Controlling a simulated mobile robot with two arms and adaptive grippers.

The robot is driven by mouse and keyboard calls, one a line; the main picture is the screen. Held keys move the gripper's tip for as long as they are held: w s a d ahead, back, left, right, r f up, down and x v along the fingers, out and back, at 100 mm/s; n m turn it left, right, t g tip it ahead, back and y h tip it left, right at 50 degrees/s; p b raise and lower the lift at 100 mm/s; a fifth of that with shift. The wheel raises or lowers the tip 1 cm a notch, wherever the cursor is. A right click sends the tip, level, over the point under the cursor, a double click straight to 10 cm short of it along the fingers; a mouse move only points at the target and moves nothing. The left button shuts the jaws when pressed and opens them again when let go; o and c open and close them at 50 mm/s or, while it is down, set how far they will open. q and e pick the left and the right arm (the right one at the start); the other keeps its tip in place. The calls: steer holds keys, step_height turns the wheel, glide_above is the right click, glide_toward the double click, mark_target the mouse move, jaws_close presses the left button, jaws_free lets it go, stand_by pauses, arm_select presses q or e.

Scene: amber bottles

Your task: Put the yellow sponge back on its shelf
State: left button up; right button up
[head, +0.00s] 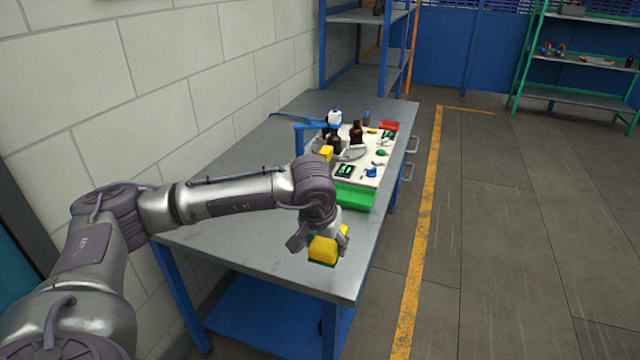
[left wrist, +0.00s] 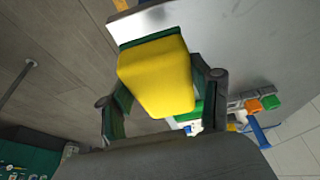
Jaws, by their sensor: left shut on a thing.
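The yellow sponge (head: 322,250), with a dark green layer on one side, is held in my left gripper (head: 318,243). The gripper is shut on it, over the near right part of the grey workbench (head: 235,190). I cannot tell how high it is above the bench top. In the left wrist view the sponge (left wrist: 158,78) sits between the two fingers. A shelf unit with blue posts and grey shelves (head: 365,17) stands beyond the bench's far end. Which shelf belongs to the sponge is not marked. My right gripper is not in view.
A green-framed rack (head: 560,92) stands far right. The wall is left; the floor on the right is clear.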

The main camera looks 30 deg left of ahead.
arm_select(q)
steer(key=w+a+f, duration=0.2)
steer(key=w+a+f+p, duration=0.1)
steer(key=w+a+f, duration=0.1)
steer(key=w, duration=0.1)
steer(key=w+a+f, duration=0.2)
steer(key=w+a, duration=0.1)
steer(key=shift+f+p, duration=0.2)
steer(key=shift+p, duration=0.2)
steer(key=shift+f+p, duration=0.45)
steer(key=shift+f, duration=1.55)
steer(key=o, duration=1.3)
steer(key=shift+c, duration=0.2)
steer(key=shift+r, duration=0.1)
steer(key=b+v, duration=0.2)
steer(key=v, duration=0.9)
steer(key=shift+r, duration=0.4)
steer(key=shift+s+d, duration=0.1)
